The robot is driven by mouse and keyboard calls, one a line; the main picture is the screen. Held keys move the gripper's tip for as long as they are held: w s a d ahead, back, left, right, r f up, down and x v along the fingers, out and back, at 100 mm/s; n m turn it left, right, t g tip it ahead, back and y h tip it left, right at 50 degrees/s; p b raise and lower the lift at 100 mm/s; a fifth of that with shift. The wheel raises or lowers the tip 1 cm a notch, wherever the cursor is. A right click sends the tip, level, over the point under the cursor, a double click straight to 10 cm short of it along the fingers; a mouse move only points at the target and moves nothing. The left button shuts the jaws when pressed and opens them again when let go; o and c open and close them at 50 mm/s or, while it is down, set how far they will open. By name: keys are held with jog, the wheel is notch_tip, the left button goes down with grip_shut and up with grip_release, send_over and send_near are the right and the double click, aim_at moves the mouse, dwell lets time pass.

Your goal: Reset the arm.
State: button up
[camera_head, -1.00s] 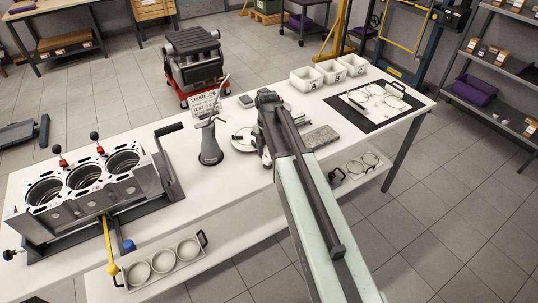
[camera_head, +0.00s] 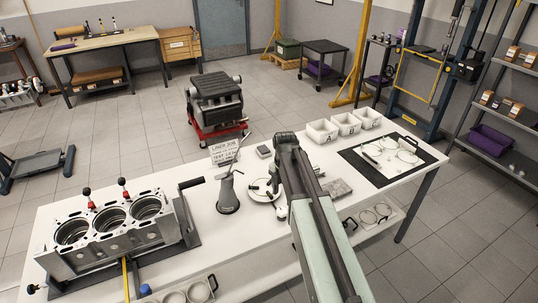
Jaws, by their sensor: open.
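My arm reaches from the bottom right up over the white workbench (camera_head: 250,242), with its bent joint above the middle of the bench. My gripper (camera_head: 270,196) hangs below that joint, partly hidden by the arm, over or beside a round white plate (camera_head: 262,196). Its jaws look open, and I see nothing held in them. I cannot tell whether it touches the plate.
An engine block (camera_head: 112,232) with three bores stands at the bench's left. A grey stand (camera_head: 228,195) is close left of my gripper. White bins (camera_head: 322,131) and a dark mat (camera_head: 373,172) with rings lie right. An engine (camera_head: 216,101) stands behind.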

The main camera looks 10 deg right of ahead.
jog(key=s+m, duration=1.4)
jog(key=m, duration=1)
jog(key=shift+s+m, duration=0.3)
jog(key=shift+s, duration=0.1)
